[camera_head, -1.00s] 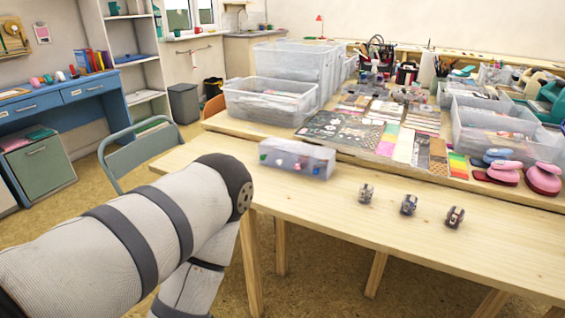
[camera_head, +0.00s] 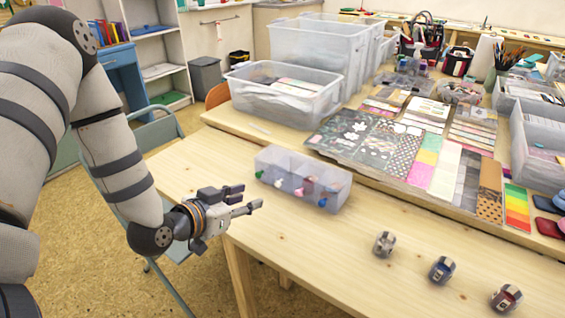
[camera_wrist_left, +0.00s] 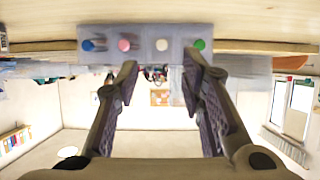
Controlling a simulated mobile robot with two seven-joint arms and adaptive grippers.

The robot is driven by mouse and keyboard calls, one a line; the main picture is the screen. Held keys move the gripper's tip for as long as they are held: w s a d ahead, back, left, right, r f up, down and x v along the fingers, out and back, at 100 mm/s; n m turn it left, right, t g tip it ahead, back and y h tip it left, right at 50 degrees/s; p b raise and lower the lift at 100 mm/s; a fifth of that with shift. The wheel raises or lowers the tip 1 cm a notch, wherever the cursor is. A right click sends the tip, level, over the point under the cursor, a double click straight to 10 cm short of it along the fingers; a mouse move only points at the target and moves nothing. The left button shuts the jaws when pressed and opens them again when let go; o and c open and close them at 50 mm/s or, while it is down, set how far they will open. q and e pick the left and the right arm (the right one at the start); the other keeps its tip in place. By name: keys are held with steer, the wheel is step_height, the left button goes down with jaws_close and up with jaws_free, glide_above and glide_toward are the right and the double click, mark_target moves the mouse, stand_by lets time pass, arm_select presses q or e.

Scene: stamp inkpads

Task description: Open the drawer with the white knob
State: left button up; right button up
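A translucent box of small drawers (camera_head: 303,170) stands on the near wooden table, with coloured knobs along its front. In the left wrist view, which is upside down, the blue, pink, white and green knobs form a row. The white knob (camera_wrist_left: 162,44) lies between the pink and green ones, roughly between my fingertips in that picture. The drawer fronts look shut. My left gripper (camera_head: 249,197) is open and empty, in front of the box and apart from it. Its fingers (camera_wrist_left: 160,80) point towards the knobs. My right gripper is out of view.
Three small round objects, one of them here (camera_head: 384,243), stand in a row on the table (camera_head: 330,245) to the right. Behind the box are flat colour sheets (camera_head: 375,140) and a clear bin (camera_head: 285,92). A chair (camera_head: 160,130) stands at left.

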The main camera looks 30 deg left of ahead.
mark_target(277, 183)
arm_select(q)
steer(key=shift+w+a+r, duration=0.25)
steer(key=shift+w, duration=0.3)
steer(key=b+x, duration=0.1)
steer(key=x, duration=0.3)
steer(key=shift+d+f+b, duration=0.15)
steer(key=shift+f+b, duration=0.25)
steer(key=shift+f, duration=0.1)
steer(key=x, duration=0.3)
steer(key=b+x, duration=0.1)
steer(key=x, duration=0.1)
steer(key=shift+w+r, duration=0.15)
steer(key=shift+w, duration=0.3)
steer(key=shift+w+r, duration=0.1)
steer(key=shift+w, duration=0.15)
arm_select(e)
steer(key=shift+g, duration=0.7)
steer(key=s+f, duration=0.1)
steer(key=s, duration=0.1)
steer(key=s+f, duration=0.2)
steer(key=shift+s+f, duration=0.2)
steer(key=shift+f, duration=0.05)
arm_select(q)
jaws_close()
